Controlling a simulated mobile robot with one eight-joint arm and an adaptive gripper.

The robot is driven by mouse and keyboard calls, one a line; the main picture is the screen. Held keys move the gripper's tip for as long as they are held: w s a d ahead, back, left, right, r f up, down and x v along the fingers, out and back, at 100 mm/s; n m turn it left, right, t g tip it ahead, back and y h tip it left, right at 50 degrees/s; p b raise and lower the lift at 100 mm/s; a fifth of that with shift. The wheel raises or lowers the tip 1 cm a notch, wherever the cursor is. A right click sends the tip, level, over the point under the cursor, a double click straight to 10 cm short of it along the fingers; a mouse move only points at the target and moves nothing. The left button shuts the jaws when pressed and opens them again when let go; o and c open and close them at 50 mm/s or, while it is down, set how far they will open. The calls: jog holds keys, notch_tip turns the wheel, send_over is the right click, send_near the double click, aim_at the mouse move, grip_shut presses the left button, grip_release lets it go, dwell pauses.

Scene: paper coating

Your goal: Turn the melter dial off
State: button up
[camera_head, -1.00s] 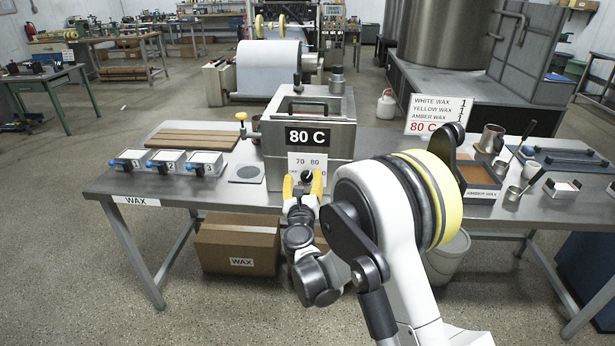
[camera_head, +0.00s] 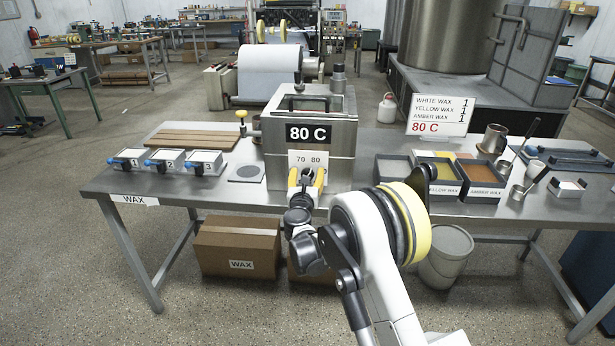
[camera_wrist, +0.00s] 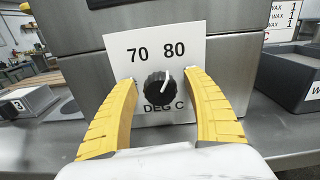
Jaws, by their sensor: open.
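The melter (camera_head: 335,148) is a steel box on the table with an "80 C" label on its front. Its black dial (camera_wrist: 162,89) sits on a white card marked 70, 80 and DEG C in the wrist view. The dial's white pointer leans up and right, toward the 80. My gripper (camera_wrist: 165,85) is open, with one yellow finger on each side of the dial and a gap between each finger and the dial.
Numbered trays with blue handles (camera_head: 165,160) stand on the left of the table (camera_head: 105,185). Wax bins (camera_head: 447,190), a steel pot (camera_head: 494,140) and a ladle stand to the right. A sign (camera_head: 438,115) reads 80 C. Boxes and a bucket (camera_head: 446,258) are below.

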jog(key=shift+c, duration=0.2)
jog(key=c, duration=1.1)
jog(key=shift+n, duration=0.3)
jog(key=shift+c, duration=0.2)
jog(key=n, duration=0.5)
jog(key=shift+a+b, duration=0.1)
jog(key=shift+b, duration=0.3)
jog(key=n, duration=0.6)
jog(key=shift+n+b, duration=0.3)
jog(key=shift+n, duration=0.1)
jog(key=n, duration=0.6)
jog(key=shift+a+f, duration=0.1)
jog(key=shift+f, duration=0.05)
jog(key=n, duration=0.5)
jog(key=shift+b, duration=0.3)
jog(key=shift+n, duration=0.4)
